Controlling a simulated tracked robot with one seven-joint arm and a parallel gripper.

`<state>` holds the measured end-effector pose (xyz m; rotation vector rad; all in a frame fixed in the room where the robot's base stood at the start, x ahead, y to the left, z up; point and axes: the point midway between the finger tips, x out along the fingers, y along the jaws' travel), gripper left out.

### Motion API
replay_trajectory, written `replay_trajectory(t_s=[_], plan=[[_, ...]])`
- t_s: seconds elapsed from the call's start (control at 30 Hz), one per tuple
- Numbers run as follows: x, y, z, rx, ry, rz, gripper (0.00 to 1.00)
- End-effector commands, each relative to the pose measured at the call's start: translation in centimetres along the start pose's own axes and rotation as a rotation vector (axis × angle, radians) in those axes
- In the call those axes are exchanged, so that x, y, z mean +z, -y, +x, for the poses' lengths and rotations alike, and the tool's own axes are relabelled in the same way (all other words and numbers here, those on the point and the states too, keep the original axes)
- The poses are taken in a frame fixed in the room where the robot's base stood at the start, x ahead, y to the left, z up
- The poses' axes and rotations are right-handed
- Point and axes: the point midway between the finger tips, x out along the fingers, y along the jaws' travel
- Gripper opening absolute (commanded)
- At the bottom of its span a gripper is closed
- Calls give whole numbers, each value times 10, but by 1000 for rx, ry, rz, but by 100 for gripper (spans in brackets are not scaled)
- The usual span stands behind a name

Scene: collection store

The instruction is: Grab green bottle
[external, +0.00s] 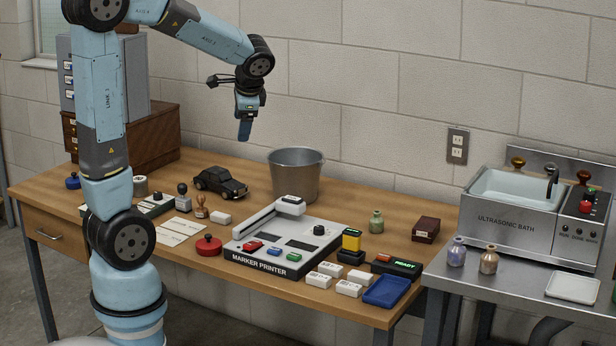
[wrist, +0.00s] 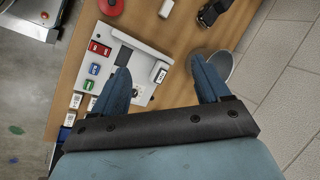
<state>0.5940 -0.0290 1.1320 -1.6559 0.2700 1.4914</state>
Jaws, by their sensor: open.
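The green bottle (external: 376,221), small with a narrow neck, stands upright on the wooden table, right of the marker printer and left of a dark red box. I cannot make it out in the wrist view, where my gripper body covers the lower part. My gripper (external: 244,138) is high above the table, pointing down, left of and well above the bottle. In the wrist view my gripper (wrist: 162,68) has its two blue fingers wide apart with nothing between them.
The marker printer (external: 290,246) and metal bucket (external: 295,178) stand between my gripper's side and the bottle. A yellow-topped device (external: 351,241), dark red box (external: 425,230) and blue tray (external: 387,291) are near the bottle. Two other bottles, lavender (external: 456,251) and brown (external: 488,259), stand by the ultrasonic bath (external: 512,222).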

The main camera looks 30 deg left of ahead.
Motion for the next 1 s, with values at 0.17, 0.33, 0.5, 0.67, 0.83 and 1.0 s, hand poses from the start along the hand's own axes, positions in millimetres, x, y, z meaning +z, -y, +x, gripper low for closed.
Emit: replay_trajectory(t_s=[0.17, 0.33, 0.5, 0.67, 0.83, 1.0], plan=[[-49, 2, 23, -61, 62, 187, 76], [-96, 0, 44, -127, 118, 365, 76], [-144, -9, 66, -199, 171, 546, 76], [-191, -24, 88, -271, 220, 716, 76], [-240, -48, 112, -352, 272, 897, 76], [-289, -79, 138, -441, 322, 1080, 76]])
